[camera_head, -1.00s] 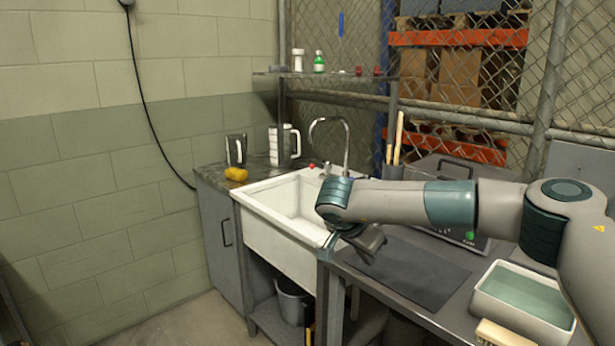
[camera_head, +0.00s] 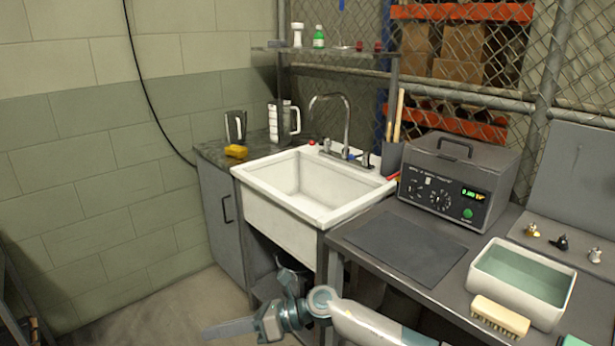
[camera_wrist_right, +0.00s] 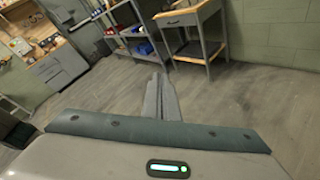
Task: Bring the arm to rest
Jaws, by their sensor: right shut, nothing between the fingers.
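My right arm (camera_head: 375,325) is low at the bottom of the head view, in front of the bench and below its top. Its gripper (camera_head: 212,331) points left over the bare floor, in front of the sink cabinet. The right wrist view shows the same gripper (camera_wrist_right: 160,76) with its fingers together and nothing between them, above grey floor. My left gripper is in neither view.
The white sink (camera_head: 300,190) and the bench mat (camera_head: 405,247) stand behind the arm. The bench also holds a grey machine (camera_head: 455,180), a water tray (camera_head: 520,280) and a brush (camera_head: 499,317). A bucket under the sink is partly hidden. Floor at left is clear.

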